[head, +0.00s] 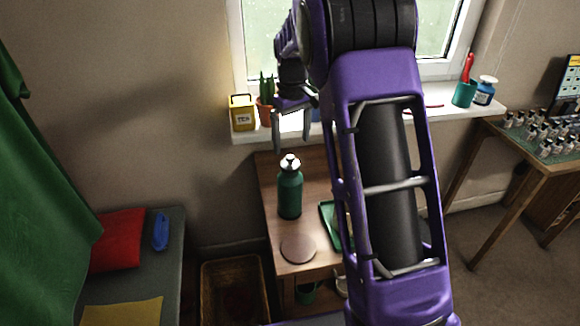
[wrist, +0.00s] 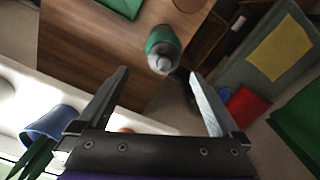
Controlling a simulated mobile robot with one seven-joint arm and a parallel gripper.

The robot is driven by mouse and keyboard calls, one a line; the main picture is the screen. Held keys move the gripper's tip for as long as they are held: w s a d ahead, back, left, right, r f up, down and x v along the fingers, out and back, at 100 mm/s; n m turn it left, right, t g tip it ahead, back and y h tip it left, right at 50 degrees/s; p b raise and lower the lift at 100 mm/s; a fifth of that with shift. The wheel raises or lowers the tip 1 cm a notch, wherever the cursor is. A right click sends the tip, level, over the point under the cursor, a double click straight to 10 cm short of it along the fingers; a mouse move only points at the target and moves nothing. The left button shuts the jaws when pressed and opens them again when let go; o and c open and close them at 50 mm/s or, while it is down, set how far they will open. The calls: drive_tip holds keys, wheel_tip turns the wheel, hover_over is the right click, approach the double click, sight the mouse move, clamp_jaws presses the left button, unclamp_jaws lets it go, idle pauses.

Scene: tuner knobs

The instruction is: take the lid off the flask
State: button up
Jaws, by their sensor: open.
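The green flask (head: 290,192) stands upright on the small wooden table (head: 267,180) below the window. Its silver lid (head: 290,162) is on top. In the wrist view the flask (wrist: 159,42) shows from above, with its lid (wrist: 163,64) toward the camera, beyond and between my fingertips. My gripper (head: 292,143) is open and empty, with its fingers pointing down above the flask; it also shows in the wrist view (wrist: 160,80). The fingers appear apart from the lid.
A brown round mat (head: 298,249) and a green tray (head: 333,222), partly hidden by my arm, are on the table. The sill holds a yellow tea tin (head: 242,112) and a potted cactus (head: 266,108) near my gripper. A brown bin (head: 233,290) stands left of the table.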

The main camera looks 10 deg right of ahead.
sight(290, 156)
drive_tip(key=shift+s+a+f+b, duration=0.15)
drive_tip(key=shift+f+b, duration=0.15)
drive_tip(key=shift+f, duration=1.2)
drive_tip(key=shift+s+a+f+b, duration=0.1)
drive_tip(key=shift+f+b, duration=0.15)
drive_tip(key=shift+f, duration=1.2)
drive_tip(key=c, duration=1.4)
